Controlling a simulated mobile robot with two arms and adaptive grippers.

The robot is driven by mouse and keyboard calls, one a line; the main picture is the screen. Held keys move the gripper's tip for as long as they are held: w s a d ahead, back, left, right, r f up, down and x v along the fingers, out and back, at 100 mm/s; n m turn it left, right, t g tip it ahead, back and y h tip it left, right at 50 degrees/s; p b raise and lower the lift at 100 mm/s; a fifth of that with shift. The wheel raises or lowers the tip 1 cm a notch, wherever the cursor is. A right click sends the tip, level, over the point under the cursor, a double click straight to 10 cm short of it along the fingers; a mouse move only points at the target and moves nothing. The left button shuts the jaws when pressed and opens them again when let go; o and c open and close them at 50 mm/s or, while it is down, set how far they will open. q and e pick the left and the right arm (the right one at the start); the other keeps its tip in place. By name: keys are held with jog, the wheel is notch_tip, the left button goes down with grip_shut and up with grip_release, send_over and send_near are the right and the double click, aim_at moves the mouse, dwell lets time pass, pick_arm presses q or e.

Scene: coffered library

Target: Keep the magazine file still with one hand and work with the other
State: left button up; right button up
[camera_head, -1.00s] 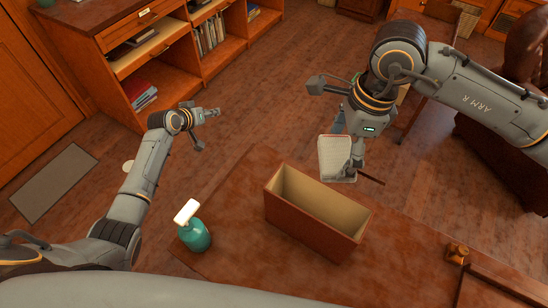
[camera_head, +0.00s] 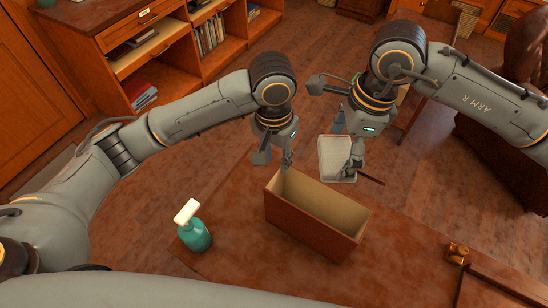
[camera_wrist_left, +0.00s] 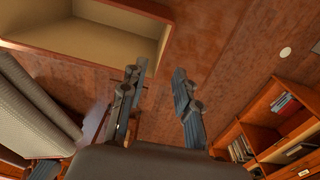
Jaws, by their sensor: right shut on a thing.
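The magazine file (camera_head: 305,228), a reddish-brown open-topped box with a tan inside, stands on the table and looks empty. My left gripper (camera_head: 275,162) is open and empty, just beyond the file's far left corner. In the left wrist view its fingers (camera_wrist_left: 160,76) are apart, and the file (camera_wrist_left: 95,35) shows at top left. My right gripper (camera_head: 352,166) is shut on a pale, flat, book-like item (camera_head: 335,152), held up beyond the file's far side. That item's textured grey side (camera_wrist_left: 25,100) shows at the left of the left wrist view.
A teal spray bottle (camera_head: 195,236) with a white top stands on the table (camera_head: 235,255), left of the file. A small brass-coloured object (camera_head: 457,250) lies at the right. Shelves with books (camera_head: 210,35) stand across the floor. The tabletop in front of the file is clear.

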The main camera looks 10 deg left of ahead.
aim_at(274, 187)
pick_arm(q)
jog(key=shift+s+a+f, duration=0.1)
jog(key=shift+s+a, duration=0.1)
jog(key=shift+s, duration=0.1)
jog(key=shift+f, duration=0.35)
notch_tip(274, 187, down, 11)
jog(key=shift+f, duration=0.1)
grip_shut()
dwell(0.9)
